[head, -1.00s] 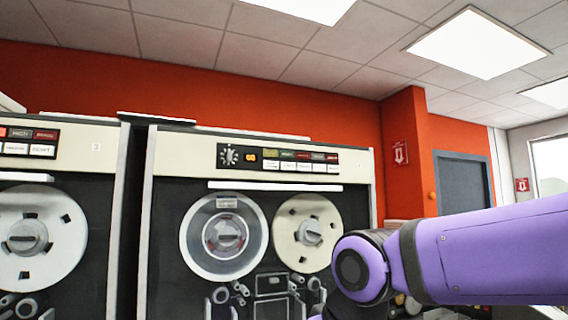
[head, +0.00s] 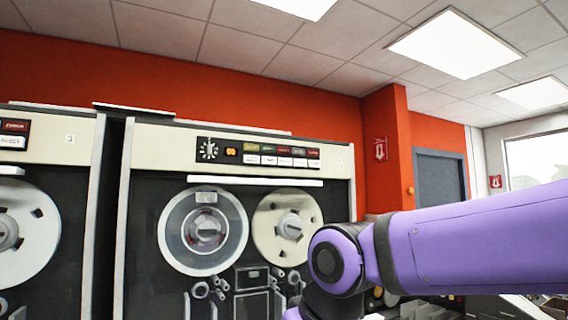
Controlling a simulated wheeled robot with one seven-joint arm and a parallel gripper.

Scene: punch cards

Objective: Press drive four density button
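A tape drive (head: 340,172) with a cream top panel and a dark front with two reels stands in the middle of the head view. Its control strip (head: 258,152) holds a dial, an orange indicator and a row of small coloured and white buttons (head: 283,155). The button labels are too small to read, and I cannot make out a drive number on this unit. My purple arm reaches in from the right, in front of the drive's lower right side. My gripper is outside the frame or hidden.
Another tape drive (head: 70,137), marked 3, stands at the left, with a dark narrow gap between the two. An orange wall (head: 200,80) is behind them. A grey door (head: 440,180) is at the right. A cluttered surface shows below my arm.

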